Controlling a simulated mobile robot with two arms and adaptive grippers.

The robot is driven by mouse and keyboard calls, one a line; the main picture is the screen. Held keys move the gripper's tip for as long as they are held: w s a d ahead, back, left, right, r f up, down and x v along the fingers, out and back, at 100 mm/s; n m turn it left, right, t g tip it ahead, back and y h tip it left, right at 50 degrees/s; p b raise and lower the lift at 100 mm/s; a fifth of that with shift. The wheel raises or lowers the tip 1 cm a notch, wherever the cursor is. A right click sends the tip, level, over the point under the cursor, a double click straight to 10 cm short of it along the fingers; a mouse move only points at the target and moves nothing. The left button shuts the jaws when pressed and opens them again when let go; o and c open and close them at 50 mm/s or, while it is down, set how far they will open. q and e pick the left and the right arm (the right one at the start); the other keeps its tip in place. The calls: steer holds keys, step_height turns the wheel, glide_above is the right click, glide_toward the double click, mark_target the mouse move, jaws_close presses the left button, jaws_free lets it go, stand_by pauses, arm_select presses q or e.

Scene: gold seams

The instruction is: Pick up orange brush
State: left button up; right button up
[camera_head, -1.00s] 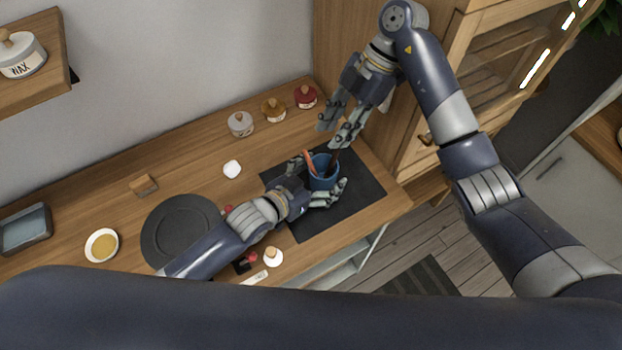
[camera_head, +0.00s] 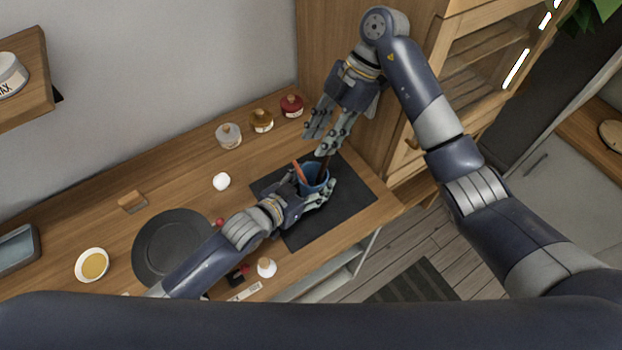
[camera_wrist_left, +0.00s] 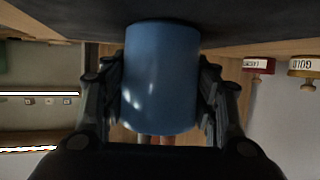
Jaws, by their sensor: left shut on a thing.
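The orange brush (camera_head: 299,173) stands tilted in a blue cup (camera_head: 316,177), its upper end leaning left above the rim. A dark brush (camera_head: 324,164) also stands in the cup, on the right. My left gripper (camera_head: 314,184) is shut on the cup, with fingers on both sides of it. The left wrist view shows the cup (camera_wrist_left: 160,78) between these fingers, upside down. My right gripper (camera_head: 320,136) is above the cup, fingers pointing down and apart. Its lower finger is close to the dark brush; I cannot tell whether they touch. The orange brush is outside its fingers.
A dark mat (camera_head: 350,190) lies under the cup. A dark round plate (camera_head: 172,245), a bowl of yellow stuff (camera_head: 93,264) and a wooden block (camera_head: 132,201) are to the left. Small jars (camera_head: 262,121) stand along the wall. A wooden cabinet (camera_head: 405,150) borders the right side.

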steer(key=s+a+r+m+t+y, duration=0.4)
steer(key=r+m+t+y, duration=0.15)
steer(key=m+y, duration=0.45)
steer(key=t, duration=0.7)
glide_toward(301, 172)
steer(key=shift+x, duration=5.35)
jaws_close()
